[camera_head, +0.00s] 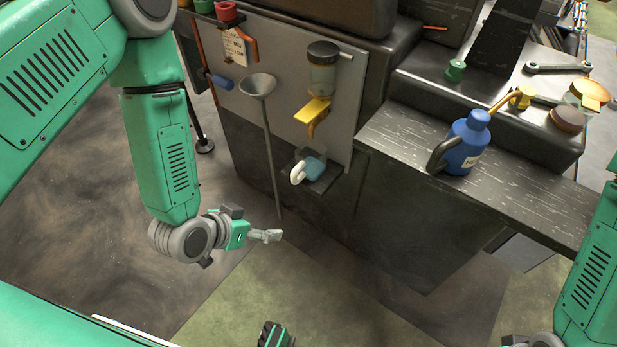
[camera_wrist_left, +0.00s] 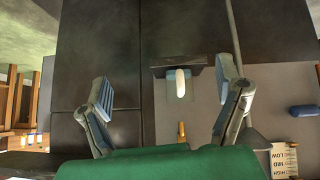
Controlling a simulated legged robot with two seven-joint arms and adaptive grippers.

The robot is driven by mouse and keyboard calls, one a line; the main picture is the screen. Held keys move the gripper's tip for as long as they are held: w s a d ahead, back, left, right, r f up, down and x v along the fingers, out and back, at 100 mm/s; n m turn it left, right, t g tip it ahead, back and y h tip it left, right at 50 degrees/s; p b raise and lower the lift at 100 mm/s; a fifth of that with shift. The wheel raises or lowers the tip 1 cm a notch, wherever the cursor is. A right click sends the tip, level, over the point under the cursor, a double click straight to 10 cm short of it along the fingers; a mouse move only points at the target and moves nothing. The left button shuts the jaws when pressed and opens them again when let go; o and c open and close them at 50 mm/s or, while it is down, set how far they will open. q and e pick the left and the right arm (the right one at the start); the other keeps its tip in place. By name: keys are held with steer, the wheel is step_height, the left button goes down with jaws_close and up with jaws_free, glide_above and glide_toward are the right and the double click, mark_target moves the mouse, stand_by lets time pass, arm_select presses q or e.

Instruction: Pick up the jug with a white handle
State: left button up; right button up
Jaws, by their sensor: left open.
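The jug (camera_head: 315,168) is small and blue with a white handle (camera_head: 297,174). It stands on a small dark shelf on the front of the machine, below a yellow spout. In the left wrist view its white handle (camera_wrist_left: 181,82) faces the camera, between my fingers but farther off. My left gripper (camera_head: 274,236) is open and empty, below and left of the jug in the head view. Both its fingers (camera_wrist_left: 165,85) are spread apart in the left wrist view.
A yellow spout (camera_head: 312,111) hangs above the jug. A grey long-stemmed funnel (camera_head: 258,86) stands left of it, near my left gripper. A larger blue can (camera_head: 463,145) with a dark handle stands on the counter (camera_head: 395,138). The floor around the gripper is clear.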

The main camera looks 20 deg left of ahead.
mark_target(297, 168)
arm_select(q)
steer(key=w+d+t+b, duration=0.1)
steer(key=w+t+b, duration=0.1)
steer(key=w, duration=0.3)
steer(key=w+d+t+h+b, duration=0.1)
steer(key=w+t+b, duration=0.1)
steer(key=w, duration=0.4)
steer(key=w+d+m+t+b, duration=0.1)
steer(key=w+t, duration=0.1)
steer(key=w, duration=0.3)
steer(key=shift+w+d+f+h+b, duration=0.2)
steer(key=shift+w+d+h+b, duration=0.1)
steer(key=shift+w+b, duration=0.1)
steer(key=shift+w+d+f, duration=0.15)
steer(key=shift+w, duration=0.3)
steer(key=b+x, duration=0.2)
steer(key=x, duration=0.2)
steer(key=shift+w, duration=0.2)
steer(key=shift+w+d+f, duration=0.1)
steer(key=shift+w, duration=0.3)
arm_select(e)
step_height(297, 168, down, 10)
arm_select(q)
steer(key=c, duration=1.5)
